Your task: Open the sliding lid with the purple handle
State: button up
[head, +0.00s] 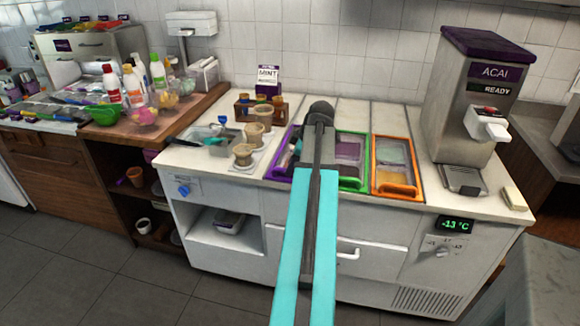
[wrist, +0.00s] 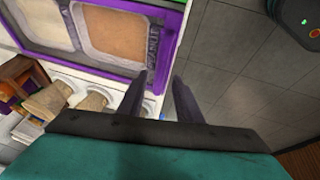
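The purple-framed lid (head: 281,160) is set in the white counter, left of the green and orange ones, partly hidden behind my arm in the head view. In the wrist view its purple frame (wrist: 183,40) surrounds a cream section and a tan section (wrist: 118,38). I cannot clearly tell the handle from the frame. My gripper (wrist: 160,78) is open and empty. Its left finger overlaps the purple frame's corner in the picture, and its right finger is over the floor. Contact cannot be told. In the head view the fingertips are not clearly visible.
Green-framed (head: 368,165) and orange-framed (head: 394,182) lids lie to the right. Cone cups (head: 243,155) and a wooden rack (head: 258,109) stand left of the purple frame. The acai machine (head: 470,100) stands at the right. Floor (wrist: 235,60) shows beyond the counter edge.

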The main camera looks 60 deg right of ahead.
jog(key=shift+w+f, duration=0.15)
jog(key=shift+f, duration=0.3)
jog(key=shift+c, duration=0.5)
